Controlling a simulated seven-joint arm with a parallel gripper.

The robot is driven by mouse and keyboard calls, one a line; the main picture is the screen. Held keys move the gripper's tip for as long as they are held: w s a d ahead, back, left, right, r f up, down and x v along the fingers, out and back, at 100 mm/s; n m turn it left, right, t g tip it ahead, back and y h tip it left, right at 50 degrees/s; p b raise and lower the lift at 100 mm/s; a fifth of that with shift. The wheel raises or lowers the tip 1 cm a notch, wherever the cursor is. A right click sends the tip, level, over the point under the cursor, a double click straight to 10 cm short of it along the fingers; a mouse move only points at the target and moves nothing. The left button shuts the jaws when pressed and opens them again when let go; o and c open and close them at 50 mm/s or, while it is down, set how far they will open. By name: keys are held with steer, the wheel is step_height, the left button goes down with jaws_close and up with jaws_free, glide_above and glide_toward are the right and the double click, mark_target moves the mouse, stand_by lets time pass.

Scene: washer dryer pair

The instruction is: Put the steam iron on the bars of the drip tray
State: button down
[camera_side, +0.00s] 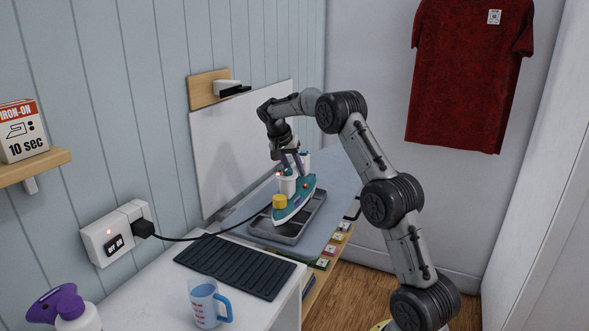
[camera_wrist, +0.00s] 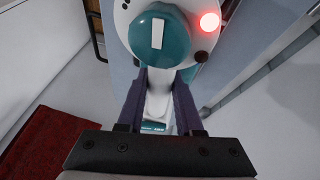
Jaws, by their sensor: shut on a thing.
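The teal and white steam iron (camera_side: 298,201), with a yellow cap at its near end, is over the drip tray (camera_side: 261,234) in the side view. I cannot tell whether its sole touches the bars; the iron hides much of the tray. My gripper (camera_side: 291,163) is above the iron, shut on its white handle. In the wrist view my gripper (camera_wrist: 160,85) has its two dark fingers on either side of the handle. The iron's teal dial (camera_wrist: 160,37) and a glowing red light (camera_wrist: 210,21) show there.
A black cord runs from the iron to the wall socket (camera_side: 117,233). A black ribbed mat (camera_side: 236,266) and a blue measuring cup (camera_side: 207,304) are on the near white top. A purple spray bottle (camera_side: 65,306) stands at lower left. A white board (camera_side: 238,145) leans behind the tray.

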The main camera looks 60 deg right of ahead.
steer(key=shift+f, duration=0.3)
stand_by(0.5)
